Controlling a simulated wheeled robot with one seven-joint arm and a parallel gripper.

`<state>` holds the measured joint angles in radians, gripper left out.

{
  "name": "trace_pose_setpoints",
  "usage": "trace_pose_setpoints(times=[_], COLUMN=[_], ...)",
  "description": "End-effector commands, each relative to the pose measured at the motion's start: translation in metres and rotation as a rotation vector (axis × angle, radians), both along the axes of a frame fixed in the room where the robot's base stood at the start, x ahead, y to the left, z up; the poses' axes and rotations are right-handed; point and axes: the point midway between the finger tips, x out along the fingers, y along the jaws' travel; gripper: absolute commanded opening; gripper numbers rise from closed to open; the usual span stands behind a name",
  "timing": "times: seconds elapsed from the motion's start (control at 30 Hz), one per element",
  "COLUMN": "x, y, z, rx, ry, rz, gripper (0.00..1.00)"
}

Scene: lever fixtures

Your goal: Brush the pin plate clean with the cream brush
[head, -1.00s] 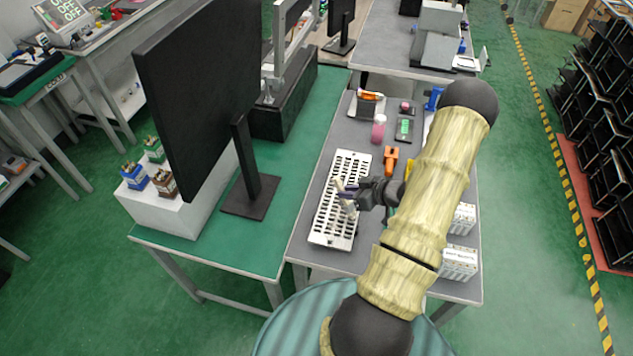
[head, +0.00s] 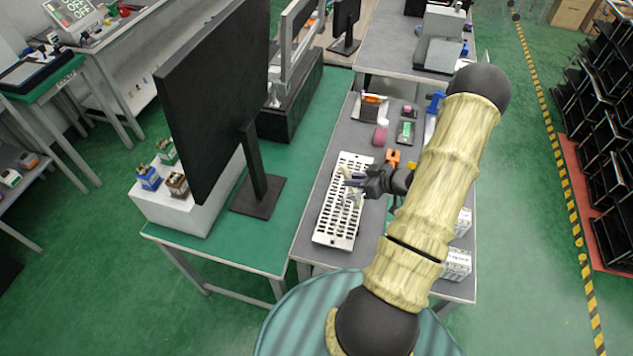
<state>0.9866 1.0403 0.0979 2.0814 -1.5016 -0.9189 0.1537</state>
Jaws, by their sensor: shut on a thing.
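The pin plate (head: 338,219) is a long white plate with rows of dark slots, lying on the grey table. My gripper (head: 357,184) is over the middle to upper part of the plate, reaching in from the right. It is shut on the cream brush (head: 349,198), whose pale body shows at the fingertips and hangs over the plate. Whether the bristles touch the plate is too small to tell. My forearm covers part of the table to the right.
A pink cylinder (head: 380,135) and an orange tool (head: 392,156) sit beyond the plate, with a green item (head: 405,130) nearby. White boxes (head: 457,264) stand at the table's right edge. A large black monitor (head: 215,100) stands on the green table to the left.

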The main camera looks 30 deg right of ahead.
Motion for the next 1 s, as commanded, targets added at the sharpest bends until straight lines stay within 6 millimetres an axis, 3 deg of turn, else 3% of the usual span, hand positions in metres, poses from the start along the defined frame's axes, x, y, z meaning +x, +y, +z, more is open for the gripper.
trace_pose_setpoints(times=[0.63,0.77,1.0], x=[0.004,0.02,0.06], y=[0.004,0.021,0.073], z=[0.001,0.003,0.008], rx=[0.0,0.001,0.0], ry=[0.0,0.0,0.002], rz=[-0.009,-0.034,-0.132], gripper=[0.0,0.0,0.0])
